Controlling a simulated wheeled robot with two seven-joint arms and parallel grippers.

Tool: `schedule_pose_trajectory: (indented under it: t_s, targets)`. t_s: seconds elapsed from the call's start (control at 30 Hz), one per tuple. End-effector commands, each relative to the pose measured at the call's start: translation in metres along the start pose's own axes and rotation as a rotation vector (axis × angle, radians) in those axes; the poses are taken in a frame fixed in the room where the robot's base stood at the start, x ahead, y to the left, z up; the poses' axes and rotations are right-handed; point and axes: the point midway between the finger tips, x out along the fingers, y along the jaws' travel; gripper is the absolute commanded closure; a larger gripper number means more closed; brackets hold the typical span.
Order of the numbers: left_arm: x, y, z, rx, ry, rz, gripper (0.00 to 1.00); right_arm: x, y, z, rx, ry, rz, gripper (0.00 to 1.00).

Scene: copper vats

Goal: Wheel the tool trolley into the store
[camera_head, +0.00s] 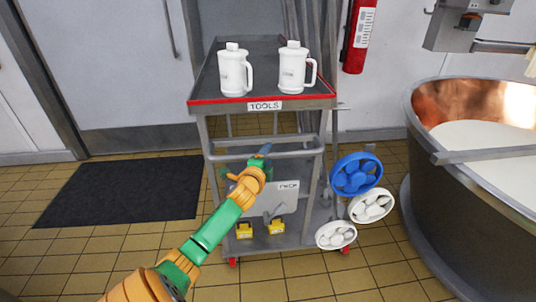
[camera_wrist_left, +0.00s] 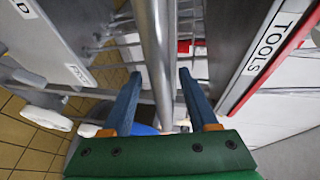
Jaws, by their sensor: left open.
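The grey tool trolley (camera_head: 318,104) stands ahead with a red-edged top shelf and a "TOOLS" label (camera_head: 265,105). Its front handle bar (camera_head: 290,154) runs below the top shelf; the bar also shows in the left wrist view (camera_wrist_left: 157,60). My left gripper (camera_head: 264,150) is at the bar's left part. In the wrist view its blue fingers (camera_wrist_left: 158,78) are open, one on each side of the bar, with gaps visible. Two white lidded jugs (camera_head: 235,72) (camera_head: 293,69) stand on the top shelf. My right gripper is not in view.
A black mat (camera_head: 125,190) lies left of the trolley before a grey door (camera_head: 120,60). A copper-lined vat (camera_head: 440,190) stands close on the right. Blue and white wheel-like parts (camera_head: 355,173) hang at the trolley's right side. A red extinguisher (camera_head: 357,50) is behind.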

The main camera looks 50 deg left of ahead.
Motion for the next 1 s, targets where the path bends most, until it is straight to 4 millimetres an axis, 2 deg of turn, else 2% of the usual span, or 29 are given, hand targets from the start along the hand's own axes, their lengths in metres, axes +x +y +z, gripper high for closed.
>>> schedule_pose_trajectory:
  t_s: [0.1, 0.33, 0.37, 0.57, 1.0]
  targets:
    - [0.0067, 0.0000, 0.0003, 0.000, -0.001, 0.000, 0.41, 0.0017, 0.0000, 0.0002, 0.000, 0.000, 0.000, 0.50]
    - [0.0076, 0.0000, 0.0001, 0.000, 0.000, 0.001, 0.41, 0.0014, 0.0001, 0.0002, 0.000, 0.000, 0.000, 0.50]
    - [0.0076, 0.0000, 0.0001, 0.000, 0.000, 0.001, 0.46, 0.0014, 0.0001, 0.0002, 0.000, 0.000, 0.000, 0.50]
    - [0.0075, 0.0002, 0.0000, -0.001, 0.000, 0.001, 1.00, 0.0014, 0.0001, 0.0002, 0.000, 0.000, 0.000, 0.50]
    - [0.0074, 0.0007, -0.0001, -0.001, 0.000, 0.002, 1.00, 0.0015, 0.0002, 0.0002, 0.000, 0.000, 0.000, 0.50]
